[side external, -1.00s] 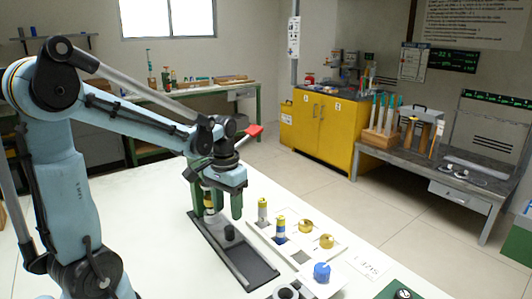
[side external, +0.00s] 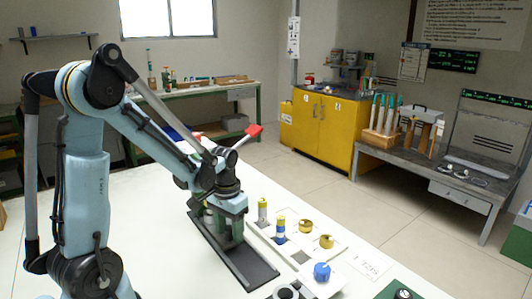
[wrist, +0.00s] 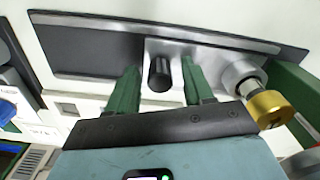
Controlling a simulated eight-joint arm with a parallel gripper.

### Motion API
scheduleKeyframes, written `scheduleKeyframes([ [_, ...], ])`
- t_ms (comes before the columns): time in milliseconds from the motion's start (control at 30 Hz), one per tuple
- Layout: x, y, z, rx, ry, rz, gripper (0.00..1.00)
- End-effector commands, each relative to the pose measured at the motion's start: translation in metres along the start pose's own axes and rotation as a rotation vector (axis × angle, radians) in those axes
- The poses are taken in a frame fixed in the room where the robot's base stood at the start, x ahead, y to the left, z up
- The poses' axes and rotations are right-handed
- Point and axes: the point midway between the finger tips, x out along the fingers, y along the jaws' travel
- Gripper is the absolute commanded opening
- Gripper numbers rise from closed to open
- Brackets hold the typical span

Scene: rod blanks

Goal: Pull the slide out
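The slide (wrist: 176,50) is a light grey block with an upright black knob (wrist: 160,74), set in a long dark track (wrist: 85,60) in the wrist view. The track (side external: 252,266) also shows on the white table in the side view, where the arm hides the knob. My gripper (wrist: 158,84) is open, with one green finger on each side of the knob and a visible gap to each. In the side view my gripper (side external: 229,234) is low over the track. A cylinder with a brass knob (wrist: 270,108) stands beside the slide at the right in the wrist view.
Right of the track, a pale tray (side external: 300,257) holds banded rods (side external: 280,230) and brass pieces (side external: 326,241). A blue knob (side external: 321,271) is near the front. The table left of the track is clear.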

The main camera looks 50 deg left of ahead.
Motion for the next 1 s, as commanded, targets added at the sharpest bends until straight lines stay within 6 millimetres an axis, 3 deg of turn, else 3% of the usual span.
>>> scheduleKeyframes([
  [33, 0.0, 0.0, 0.0, 0.0, 0.0, 0.0, 0.44],
  [333, 0.0, 0.0, 0.0, 0.0, 0.0, 0.0, 0.0],
  [667, 0.0, 0.007, 0.002, 0.004, 0.0, 0.0, 0.0],
  [1000, 0.0, 0.074, 0.022, 0.01, 0.001, 0.002, 0.0],
])
